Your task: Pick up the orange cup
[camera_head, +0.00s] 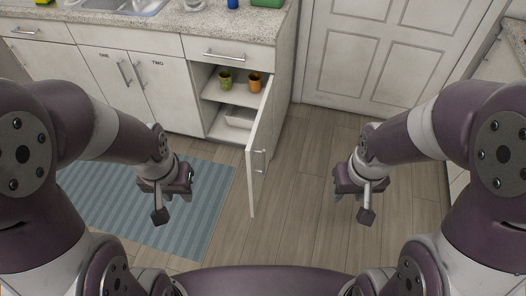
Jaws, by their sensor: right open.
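An orange cup (254,83) stands upright on the upper shelf (214,91) inside an open lower cabinet, close to the cabinet's open door (260,143). A green cup (225,79) stands to its left on the same shelf. My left gripper (160,216) hangs over the striped rug, in front of and to the left of the cabinet, apart from both cups; whether its jaws are open is unclear. My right gripper (366,215) is open and empty over the wooden floor, right of the open door and far from the orange cup.
A white bin (239,118) sits on the lower shelf. The open door juts out between my two grippers. The counter (208,27) with a sink runs above, holding a blue item and a green item. Wooden floor (300,190) is clear; a blue rug (210,195) lies left.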

